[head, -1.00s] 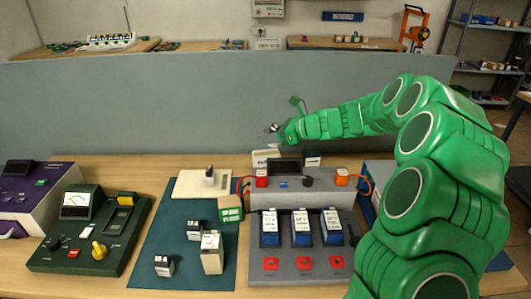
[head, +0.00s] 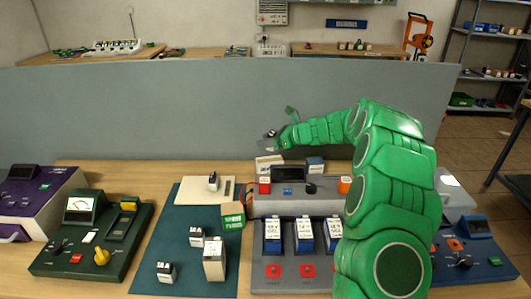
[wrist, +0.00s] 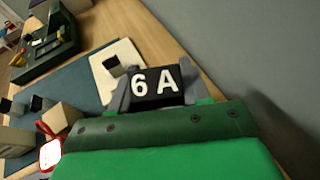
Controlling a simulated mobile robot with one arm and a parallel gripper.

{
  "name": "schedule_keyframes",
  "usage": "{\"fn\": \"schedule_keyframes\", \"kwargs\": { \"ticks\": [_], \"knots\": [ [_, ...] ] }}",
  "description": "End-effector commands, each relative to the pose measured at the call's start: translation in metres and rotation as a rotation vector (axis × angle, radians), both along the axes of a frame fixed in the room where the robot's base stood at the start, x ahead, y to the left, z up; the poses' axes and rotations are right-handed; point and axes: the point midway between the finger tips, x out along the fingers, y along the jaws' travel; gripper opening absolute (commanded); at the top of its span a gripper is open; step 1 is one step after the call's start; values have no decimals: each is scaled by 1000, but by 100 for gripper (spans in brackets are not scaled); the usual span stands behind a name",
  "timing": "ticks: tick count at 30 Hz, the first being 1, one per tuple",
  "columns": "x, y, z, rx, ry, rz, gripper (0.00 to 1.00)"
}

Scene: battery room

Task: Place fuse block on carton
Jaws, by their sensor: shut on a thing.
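My gripper (head: 268,140) is shut on a fuse block, a dark block with a white "6 A" label (wrist: 156,86) held between the grey jaws in the wrist view. In the head view the gripper is small, in front of the grey partition and above the back of the bench, and the held block is hard to make out. The carton (head: 232,217), a small brown box with a green label, stands on the teal mat, to the left of and nearer than my gripper. A brown box, seemingly this carton, shows at lower left in the wrist view (wrist: 62,117).
A cream board (head: 200,188) holds one small block (head: 213,181). Several white-labelled blocks stand on the teal mat (head: 190,220). A grey panel unit (head: 290,203) with blue modules stands right of the carton, and a green meter console (head: 95,235) left. The partition (head: 170,120) rises behind.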

Motion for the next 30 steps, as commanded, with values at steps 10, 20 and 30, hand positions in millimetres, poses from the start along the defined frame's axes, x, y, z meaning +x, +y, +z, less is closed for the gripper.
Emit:
{"fn": "schedule_keyframes", "kwargs": {
  "ticks": [10, 20, 30],
  "knots": [
    [26, 5, -32, 0, 0, 2, 9],
    [37, 7, -43, 0, -3, 2, 9],
    [40, 7, -75, 0, 0, 1, 9]
  ]
}}
